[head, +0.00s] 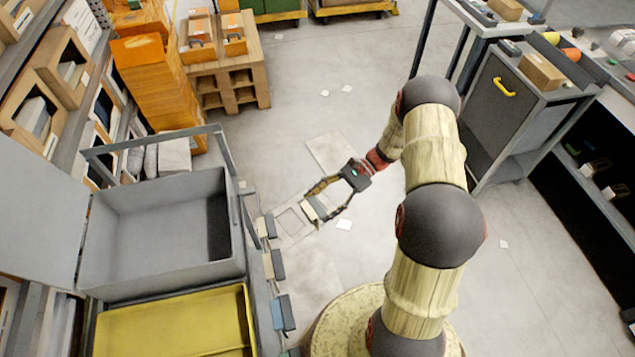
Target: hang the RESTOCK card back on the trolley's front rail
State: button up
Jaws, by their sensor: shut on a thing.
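My gripper (316,207) is at the middle of the head view, right of the trolley, with its fingers shut on a pale flat card (291,222). I take this to be the RESTOCK card, but I cannot read any lettering. The card reaches left from the fingertips towards the trolley's front rail (261,246). From this angle I cannot tell whether it touches the rail. The grey trolley (236,277) stands at the left. Several small dark and beige tags or clips (278,264) sit along its rail side.
The trolley carries an open grey bin (165,262) with a raised lid (38,215), and a yellow tray (180,325). Shelving with boxes lines the left. A grey cabinet (510,115) stands at the right. Bare floor with scattered paper bits lies between.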

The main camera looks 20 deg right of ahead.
jog(key=w+d+r+m+t, duration=0.2)
jog(key=w+m+t, duration=0.2)
jog(key=w, duration=0.3)
jog(key=w+a+b, duration=0.1)
jog(key=w+a, duration=0.2)
jog(key=a, duration=1.2)
jog(key=shift+a, duration=0.2)
jog(key=shift+a+f, duration=0.1)
jog(key=shift+f, duration=0.1)
jog(key=shift+c, duration=0.4)
jog(key=shift+f, duration=0.25)
dwell(0.9)
jog(key=shift+f+b, duration=0.35)
jog(key=shift+f, duration=0.7)
jog(key=shift+f+b, duration=0.4)
